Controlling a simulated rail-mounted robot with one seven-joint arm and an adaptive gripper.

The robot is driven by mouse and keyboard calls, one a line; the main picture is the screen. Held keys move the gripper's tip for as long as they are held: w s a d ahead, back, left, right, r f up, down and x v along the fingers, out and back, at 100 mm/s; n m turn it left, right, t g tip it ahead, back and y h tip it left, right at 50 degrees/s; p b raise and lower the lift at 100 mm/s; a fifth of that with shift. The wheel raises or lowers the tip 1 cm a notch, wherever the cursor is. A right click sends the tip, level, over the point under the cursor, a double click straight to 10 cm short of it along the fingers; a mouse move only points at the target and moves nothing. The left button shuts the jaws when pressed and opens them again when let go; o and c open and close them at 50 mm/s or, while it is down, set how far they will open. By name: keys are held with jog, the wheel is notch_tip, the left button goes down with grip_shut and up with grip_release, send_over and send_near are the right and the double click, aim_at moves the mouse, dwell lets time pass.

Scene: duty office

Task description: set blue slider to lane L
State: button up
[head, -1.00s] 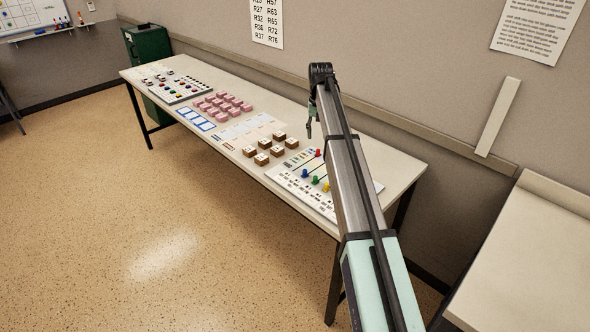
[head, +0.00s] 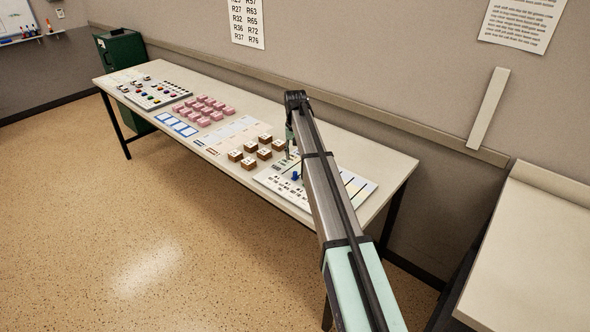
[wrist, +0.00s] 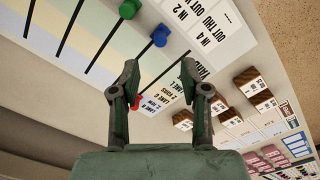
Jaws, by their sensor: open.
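The blue slider (head: 296,175) stands on the white board (head: 268,183) on the long table, just left of my arm. It also shows in the wrist view (wrist: 160,36), at the end of a black slot and beyond my fingertips. A green slider (wrist: 129,9) is at the top edge there. My gripper (wrist: 160,72) is open, with nothing held between its fingers; in the head view it hangs over the board (head: 289,156). Printed lane labels (wrist: 156,95) lie below the fingertips. A small red part (wrist: 136,102) shows by the left finger, partly hidden.
Brown-and-white blocks (head: 250,154) stand on the table just left of the board. Pink blocks (head: 205,108) and a panel of coloured buttons (head: 155,94) lie farther left. The wall is close behind the table. My arm hides part of the board.

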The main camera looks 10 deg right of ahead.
aim_at(295, 172)
notch_tip(295, 172, down, 9)
jog(key=shift+r+p, duration=0.2)
jog(key=shift+p, duration=0.65)
grip_shut()
